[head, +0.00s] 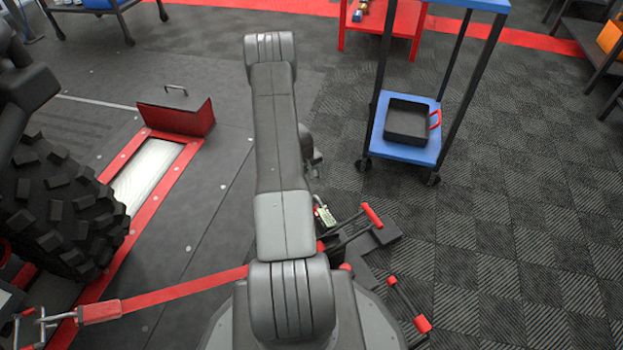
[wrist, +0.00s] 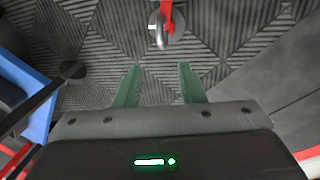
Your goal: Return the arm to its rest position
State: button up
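My arm (head: 272,130) stretches from the bottom centre of the head view up the middle, over the dark floor. My gripper is hidden behind the arm there. In the wrist view my gripper (wrist: 158,72) shows two green fingers spread apart, with only patterned floor between them. It is open and empty. A metal hook with a red strap end (wrist: 160,30) lies beyond the fingertips, apart from them.
A large tyre (head: 60,200) stands left, beside a red-framed roller bed (head: 180,165). A red strap (head: 180,290) runs towards my base. A blue trolley (head: 405,150) holding a black tray (head: 408,120) stands right of the arm.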

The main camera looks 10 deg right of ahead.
aim_at(317, 198)
jog(key=shift+f, duration=0.1)
jog(key=d+f+b, duration=0.1)
jog(key=f, duration=0.3)
jog(key=f+b, duration=0.2)
jog(key=f, duration=0.3)
jog(key=w+d+f+b, duration=0.1)
jog(key=f+b, duration=0.1)
jog(key=f, duration=0.3)
jog(key=shift+d, duration=0.3)
jog(key=shift+r+n, duration=0.3)
jog(key=shift+n, duration=0.1)
jog(key=shift+m, duration=0.3)
